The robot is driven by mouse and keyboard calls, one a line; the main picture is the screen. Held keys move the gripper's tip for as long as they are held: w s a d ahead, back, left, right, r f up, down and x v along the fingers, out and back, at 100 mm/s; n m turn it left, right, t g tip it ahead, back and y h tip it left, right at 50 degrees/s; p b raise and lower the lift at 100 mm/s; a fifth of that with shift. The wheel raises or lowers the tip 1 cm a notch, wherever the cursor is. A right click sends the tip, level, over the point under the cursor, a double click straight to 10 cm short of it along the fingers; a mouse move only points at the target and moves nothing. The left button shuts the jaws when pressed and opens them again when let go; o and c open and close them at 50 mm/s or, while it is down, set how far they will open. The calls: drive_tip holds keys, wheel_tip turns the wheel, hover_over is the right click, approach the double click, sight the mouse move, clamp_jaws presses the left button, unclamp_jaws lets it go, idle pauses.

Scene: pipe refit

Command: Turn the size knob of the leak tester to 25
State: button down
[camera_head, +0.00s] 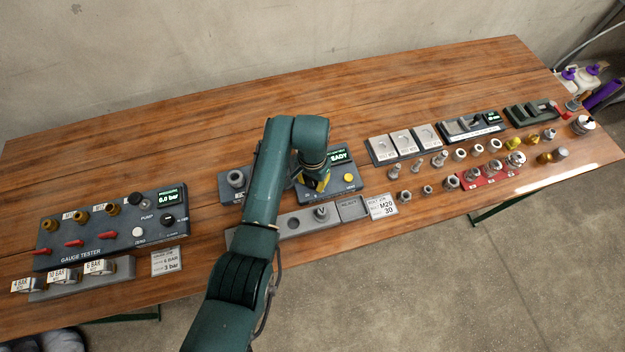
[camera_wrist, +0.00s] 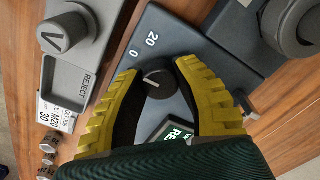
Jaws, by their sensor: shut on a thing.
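The leak tester (camera_head: 354,186) is a dark blue-grey box with a lit display reading READY and a yellow button, partly covered by my arm in the head view. Its size knob (camera_wrist: 158,84) is a dark round knob with a white pointer line, seen in the wrist view; the marks 0 and 20 are printed beside it. The line points to the upper left, roughly toward the 0; the exact setting is hard to read. My gripper (camera_wrist: 160,92) has its yellow fingers on either side of the knob and is shut on it. In the head view my gripper (camera_head: 316,183) hides the knob.
A grey tray (camera_head: 270,230) with a REJECT slot lies in front, beside a job card (camera_head: 381,206). The gauge tester (camera_head: 110,237) stands left. Fittings and several gauge blocks (camera_head: 405,143) fill the right. The back of the table (camera_head: 260,105) is clear.

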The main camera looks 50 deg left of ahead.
drive_tip(key=shift+s+n+p, duration=0.1)
drive_tip(key=shift+n+p, duration=0.2)
drive_tip(key=shift+p, duration=0.1)
drive_tip(key=n+p, duration=0.2)
drive_tip(key=n, duration=0.1)
drive_tip(key=shift+d+n+p, duration=0.1)
drive_tip(key=shift+n+p, duration=0.2)
drive_tip(key=n+p, duration=0.1)
drive_tip(key=n, duration=0.3)
drive_tip(key=shift+f+n+p, duration=0.1)
drive_tip(key=shift+n+p, duration=0.2)
drive_tip(key=shift+p, duration=0.05)
drive_tip(key=c, duration=0.7)
unclamp_jaws()
